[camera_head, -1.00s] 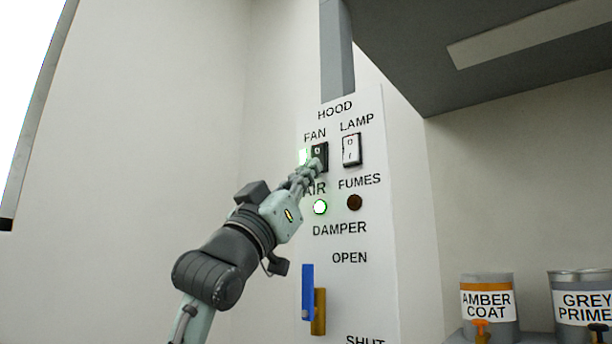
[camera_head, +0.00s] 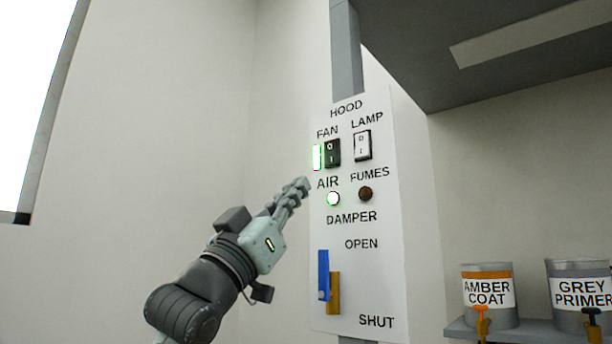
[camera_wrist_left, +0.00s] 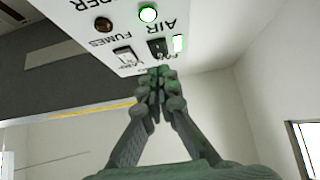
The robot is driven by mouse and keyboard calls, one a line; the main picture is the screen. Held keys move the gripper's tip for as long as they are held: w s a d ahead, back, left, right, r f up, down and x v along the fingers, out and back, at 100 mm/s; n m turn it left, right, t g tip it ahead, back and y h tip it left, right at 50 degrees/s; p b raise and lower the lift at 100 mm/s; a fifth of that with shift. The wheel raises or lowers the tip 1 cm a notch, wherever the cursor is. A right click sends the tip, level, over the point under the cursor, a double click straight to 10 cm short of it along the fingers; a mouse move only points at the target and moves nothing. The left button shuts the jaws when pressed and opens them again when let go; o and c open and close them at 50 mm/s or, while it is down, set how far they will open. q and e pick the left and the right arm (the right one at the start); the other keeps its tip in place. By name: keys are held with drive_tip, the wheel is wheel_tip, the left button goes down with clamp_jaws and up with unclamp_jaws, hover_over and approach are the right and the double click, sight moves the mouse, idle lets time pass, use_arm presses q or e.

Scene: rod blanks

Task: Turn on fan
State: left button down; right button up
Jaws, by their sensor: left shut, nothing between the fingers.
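The black FAN rocker switch (camera_head: 333,152) is on the white hood panel (camera_head: 385,225), under the word FAN. A lit strip (camera_head: 317,157) glows beside its left edge. The AIR light (camera_head: 333,198) below glows green. My left gripper (camera_head: 303,184) is shut and empty, apart from the panel, to the lower left of the FAN switch. In the left wrist view the shut fingertips (camera_wrist_left: 158,75) point toward the panel, and the FAN switch (camera_wrist_left: 158,47) shows just beyond them. My right gripper is in neither view.
The white LAMP switch (camera_head: 362,145) is right of FAN, above the dark FUMES light (camera_head: 366,193). A blue damper handle (camera_head: 323,275) is lower on the panel. Cans of AMBER COAT (camera_head: 488,292) and GREY PRIMER (camera_head: 580,290) stand at the right. The hood (camera_head: 480,45) overhangs above.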

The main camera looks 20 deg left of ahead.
use_arm(q)
drive_tip(key=shift+b+v, duration=0.3)
drive_tip(key=shift+v, duration=1.8)
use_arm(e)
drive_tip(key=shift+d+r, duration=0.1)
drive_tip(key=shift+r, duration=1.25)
use_arm(q)
drive_tip(key=shift+w+d+f, duration=0.1)
drive_tip(key=shift+d+f, duration=0.05)
drive_tip(key=shift+f, duration=0.05)
